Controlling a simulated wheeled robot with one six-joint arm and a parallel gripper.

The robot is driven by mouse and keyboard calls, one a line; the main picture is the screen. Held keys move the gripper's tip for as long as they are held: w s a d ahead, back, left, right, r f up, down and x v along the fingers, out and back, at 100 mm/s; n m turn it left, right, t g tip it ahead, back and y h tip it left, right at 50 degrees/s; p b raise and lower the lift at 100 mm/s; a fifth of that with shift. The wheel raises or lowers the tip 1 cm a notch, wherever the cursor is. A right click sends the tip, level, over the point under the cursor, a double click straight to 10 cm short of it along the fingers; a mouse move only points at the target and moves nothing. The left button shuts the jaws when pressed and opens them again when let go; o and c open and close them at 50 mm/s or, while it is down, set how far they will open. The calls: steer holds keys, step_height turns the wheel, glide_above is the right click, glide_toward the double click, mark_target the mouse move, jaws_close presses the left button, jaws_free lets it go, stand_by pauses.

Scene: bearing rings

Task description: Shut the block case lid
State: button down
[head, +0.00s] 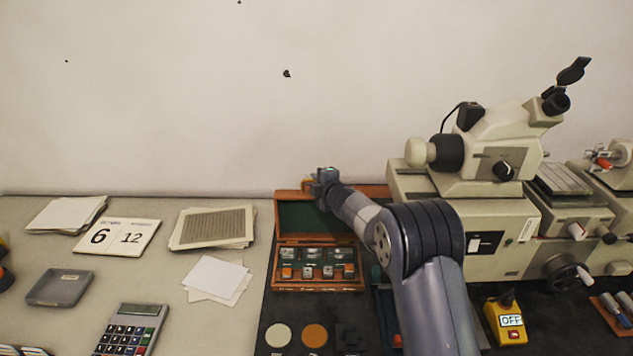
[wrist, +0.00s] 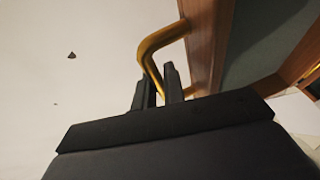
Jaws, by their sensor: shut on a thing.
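The wooden block case (head: 318,288) stands on the dark mat with several small metal and orange blocks inside. Its lid (head: 279,213) is open and raised at the back, with its green lining facing me. My gripper (head: 312,182) is at the lid's top edge. In the wrist view my gripper (wrist: 158,88) is shut on a brass handle (wrist: 165,38) fixed to the wooden lid edge (wrist: 200,45). The green lining (wrist: 258,40) shows to the right there. My arm hides the right part of the lid in the head view.
A large beige microscope machine (head: 465,190) stands to the right of the case. Papers (head: 215,228), a desk calendar (head: 116,237), a grey tray (head: 60,287) and a calculator (head: 131,330) lie left. A yellow switch box (head: 507,322) is at front right.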

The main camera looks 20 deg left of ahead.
steer(key=shift+s+f+b, duration=0.15)
steer(key=shift+f+b, duration=0.05)
steer(key=shift+b, duration=0.55)
